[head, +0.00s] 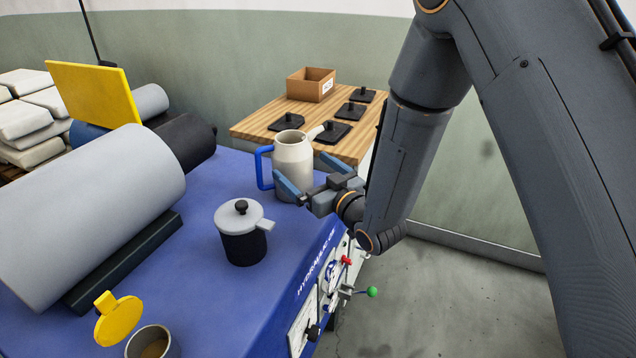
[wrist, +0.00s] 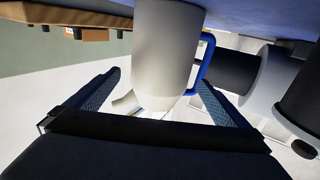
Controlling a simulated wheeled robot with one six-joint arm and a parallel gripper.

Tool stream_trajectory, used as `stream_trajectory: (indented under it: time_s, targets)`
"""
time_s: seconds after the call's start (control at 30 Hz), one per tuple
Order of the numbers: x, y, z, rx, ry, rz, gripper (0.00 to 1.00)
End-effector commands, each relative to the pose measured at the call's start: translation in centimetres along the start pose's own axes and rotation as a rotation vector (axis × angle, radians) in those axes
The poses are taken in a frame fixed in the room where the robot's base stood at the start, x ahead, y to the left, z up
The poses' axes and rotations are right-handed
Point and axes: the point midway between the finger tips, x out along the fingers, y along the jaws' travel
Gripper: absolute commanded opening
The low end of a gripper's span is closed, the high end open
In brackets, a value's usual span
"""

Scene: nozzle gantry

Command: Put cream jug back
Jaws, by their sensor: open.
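The cream jug (head: 294,150), tall and pale with a blue handle on its left and a spout on its right, stands upright on the blue machine top. My gripper (head: 301,167) is at its near right side with both fingers spread and the jug between them. In the wrist view the jug (wrist: 166,60) appears upside down between the open fingers of my gripper (wrist: 160,88). The blue handle (wrist: 204,62) is close to the right finger there. I cannot tell whether either finger touches the jug.
A dark pot with a grey lid (head: 241,238) stands nearer on the blue top (head: 190,262). A yellow-lidded cup (head: 148,342) and a big grey roller (head: 90,205) are at left. Behind, a wooden table (head: 262,122) holds several black plates and an open cardboard box (head: 309,88).

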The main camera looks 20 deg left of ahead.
Motion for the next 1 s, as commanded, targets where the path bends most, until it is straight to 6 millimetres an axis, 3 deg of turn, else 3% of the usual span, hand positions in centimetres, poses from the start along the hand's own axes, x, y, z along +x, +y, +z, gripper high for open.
stream_trajectory:
  time_s: [0.1, 0.3, 0.73, 0.87, 1.0]
  targets:
    - [-2.5, 0.1, 0.2, 0.0, -0.001, 0.002, 1.0]
    - [-5.2, 0.1, 0.1, 0.0, -0.001, 0.001, 1.0]
    - [-6.3, 0.3, 0.0, -0.002, -0.009, 0.007, 1.0]
    - [-7.0, 3.0, 0.6, -0.011, -0.094, 0.069, 1.0]
    - [-10.1, 8.8, 2.0, -0.006, -0.298, 0.211, 1.0]
